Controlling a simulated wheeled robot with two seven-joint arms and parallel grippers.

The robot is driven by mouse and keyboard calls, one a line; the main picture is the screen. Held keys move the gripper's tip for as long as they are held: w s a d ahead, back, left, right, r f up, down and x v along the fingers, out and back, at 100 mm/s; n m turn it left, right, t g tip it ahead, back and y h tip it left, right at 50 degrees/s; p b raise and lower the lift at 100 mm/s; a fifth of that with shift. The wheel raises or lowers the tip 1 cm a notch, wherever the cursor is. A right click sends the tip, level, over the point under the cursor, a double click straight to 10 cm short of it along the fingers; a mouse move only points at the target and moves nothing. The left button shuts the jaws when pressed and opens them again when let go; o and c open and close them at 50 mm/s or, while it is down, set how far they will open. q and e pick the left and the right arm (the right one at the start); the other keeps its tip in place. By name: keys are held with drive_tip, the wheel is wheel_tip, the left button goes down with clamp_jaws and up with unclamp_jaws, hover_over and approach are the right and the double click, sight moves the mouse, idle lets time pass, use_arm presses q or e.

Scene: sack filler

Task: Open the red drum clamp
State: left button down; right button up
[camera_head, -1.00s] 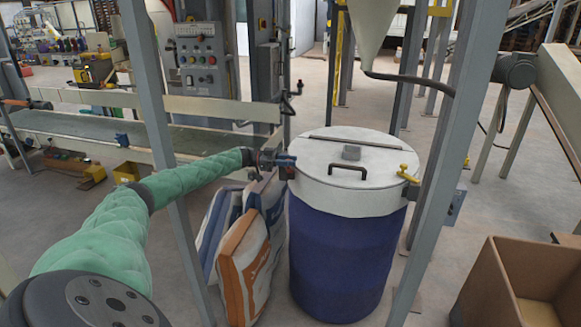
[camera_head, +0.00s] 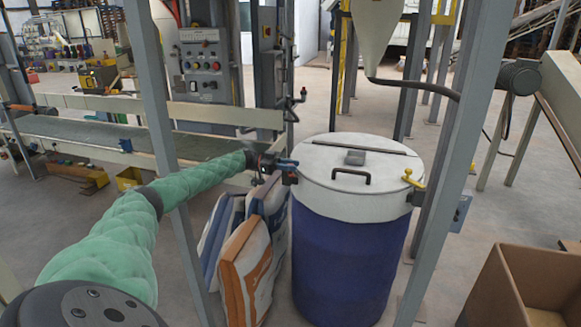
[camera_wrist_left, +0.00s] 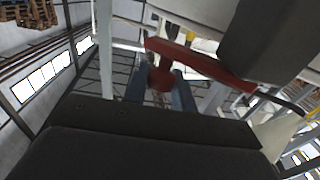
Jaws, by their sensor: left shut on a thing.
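The blue drum (camera_head: 345,260) stands upright with a white lid and collar (camera_head: 320,165) on top. My left gripper (camera_head: 288,165) is at the upper left edge of the drum's collar. In the left wrist view, my left gripper (camera_wrist_left: 160,92) has its two grey fingers around the red clamp's knob or handle end (camera_wrist_left: 160,78). The clamp's red bar (camera_wrist_left: 205,66) slants beyond the fingers, beside a dark block. In the head view the red clamp is mostly hidden by the gripper. My right gripper is not in view.
A yellow clamp (camera_head: 411,178) sits on the collar's right side. Grey posts (camera_head: 455,150) stand left and right of the drum. Filled sacks (camera_head: 245,265) lean close to the drum's left. A cardboard box (camera_head: 530,280) is at lower right.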

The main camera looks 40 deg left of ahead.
use_arm(q)
drive_tip(key=c, duration=1.2)
unclamp_jaws()
drive_tip(key=shift+a, duration=0.1)
drive_tip(key=shift+s+a+f, duration=0.1)
drive_tip(key=shift+s+a, duration=0.05)
drive_tip(key=shift+a, duration=0.1)
drive_tip(key=b+v, duration=0.2)
drive_tip(key=v, duration=0.5)
drive_tip(key=shift+a, duration=0.1)
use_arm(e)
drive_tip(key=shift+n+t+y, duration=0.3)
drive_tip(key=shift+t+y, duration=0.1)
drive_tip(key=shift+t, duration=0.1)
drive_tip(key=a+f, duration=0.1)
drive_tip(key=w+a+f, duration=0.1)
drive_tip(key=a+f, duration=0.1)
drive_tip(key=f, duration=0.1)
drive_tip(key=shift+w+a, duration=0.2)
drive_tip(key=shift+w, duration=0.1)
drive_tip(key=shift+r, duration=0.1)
